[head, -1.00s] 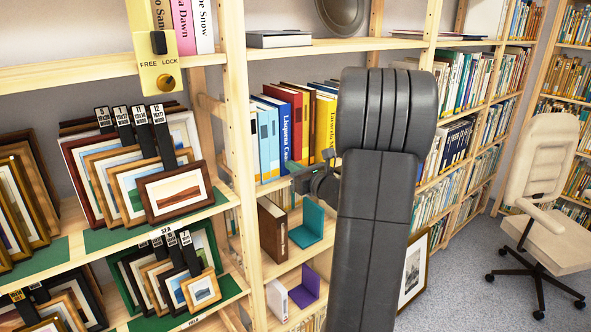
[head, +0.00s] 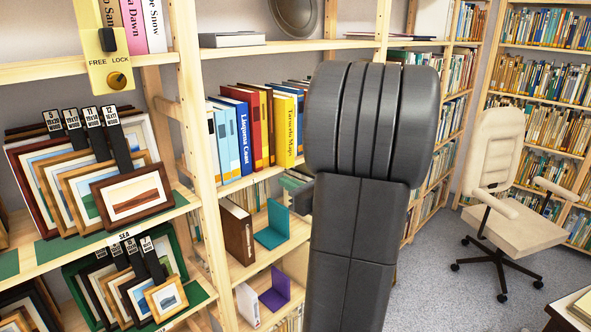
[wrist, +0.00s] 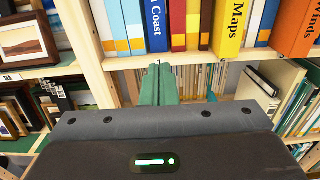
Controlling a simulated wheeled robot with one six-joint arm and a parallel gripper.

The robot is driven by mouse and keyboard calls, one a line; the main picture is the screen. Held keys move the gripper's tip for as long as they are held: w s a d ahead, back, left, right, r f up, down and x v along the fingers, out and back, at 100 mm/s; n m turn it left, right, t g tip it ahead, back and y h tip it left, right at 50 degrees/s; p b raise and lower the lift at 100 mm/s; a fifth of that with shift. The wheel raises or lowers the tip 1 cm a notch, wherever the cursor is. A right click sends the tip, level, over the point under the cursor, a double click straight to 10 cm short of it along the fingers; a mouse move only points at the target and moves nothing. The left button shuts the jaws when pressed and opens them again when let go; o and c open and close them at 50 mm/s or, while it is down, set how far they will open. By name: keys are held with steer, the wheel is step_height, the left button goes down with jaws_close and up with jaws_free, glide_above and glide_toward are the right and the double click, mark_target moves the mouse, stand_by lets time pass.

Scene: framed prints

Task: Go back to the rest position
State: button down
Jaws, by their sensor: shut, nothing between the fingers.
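My gripper (wrist: 159,70) shows in the wrist view as two green fingers pressed together, with nothing between them. The fingers point toward the shelf edge below a row of upright books (wrist: 190,25). In the head view my gripper (head: 296,182) is mostly hidden behind my own dark arm. A small part shows to the left of the arm, in front of the bookshelf and just below the coloured books (head: 262,125).
Framed prints (head: 137,196) stand in dividers on the left shelves. A yellow lock plate (head: 108,62) hangs above them. A teal bookend (head: 272,228) and a purple bookend (head: 275,290) stand on lower shelves. An office chair (head: 497,190) is at the right on open carpet.

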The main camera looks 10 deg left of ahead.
mark_target(248, 163)
stand_by(0.3)
steer(key=p+x, duration=0.2)
steer(key=x, duration=1.2)
steer(key=shift+p, duration=0.4)
steer(key=shift+s+d, duration=0.35)
steer(key=shift+d, duration=0.1)
steer(key=shift+a, duration=0.1)
steer(key=shift+w, duration=0.15)
